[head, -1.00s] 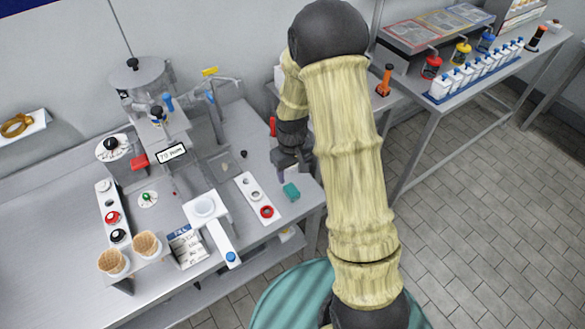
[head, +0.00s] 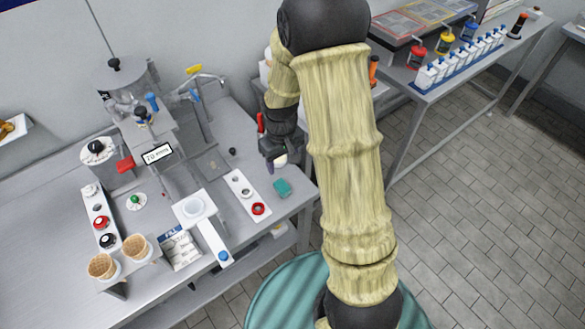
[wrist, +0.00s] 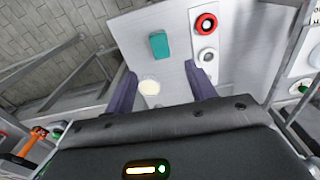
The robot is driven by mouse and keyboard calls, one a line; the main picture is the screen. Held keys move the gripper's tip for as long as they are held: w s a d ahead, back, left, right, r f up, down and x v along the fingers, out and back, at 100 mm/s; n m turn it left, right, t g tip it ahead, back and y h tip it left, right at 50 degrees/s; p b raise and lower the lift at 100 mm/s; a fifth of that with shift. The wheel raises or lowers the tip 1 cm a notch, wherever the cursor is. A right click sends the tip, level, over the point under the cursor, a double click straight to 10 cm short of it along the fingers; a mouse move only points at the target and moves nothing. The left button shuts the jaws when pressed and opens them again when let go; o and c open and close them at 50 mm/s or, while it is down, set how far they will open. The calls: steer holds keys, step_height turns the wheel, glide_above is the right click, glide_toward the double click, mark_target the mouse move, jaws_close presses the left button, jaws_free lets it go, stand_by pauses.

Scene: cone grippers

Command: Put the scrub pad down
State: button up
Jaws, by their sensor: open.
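The scrub pad (head: 282,187), a small teal block, lies on the metal worktop near its right corner. It also shows in the wrist view (wrist: 158,45), flat on the worktop and beyond the fingertips. My gripper (head: 276,163) is above the worktop just behind the pad and apart from it.
A white strip with a red ring (head: 258,208) lies left of the pad. A white-handled tool (head: 213,240), a paper packet (head: 180,250) and cones (head: 135,247) stand further left. The worktop's right edge is close to the pad. Another table with bottles (head: 460,58) stands at the right.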

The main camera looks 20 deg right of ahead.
steer(key=s+r+m+t, duration=0.2)
steer(key=s+r+m, duration=0.1)
steer(key=s+r, duration=0.7)
steer(key=s, duration=0.3)
steer(key=shift+r, duration=0.15)
steer(key=shift+d, duration=0.15)
steer(key=shift+s, duration=0.1)
steer(key=shift+o, duration=0.6)
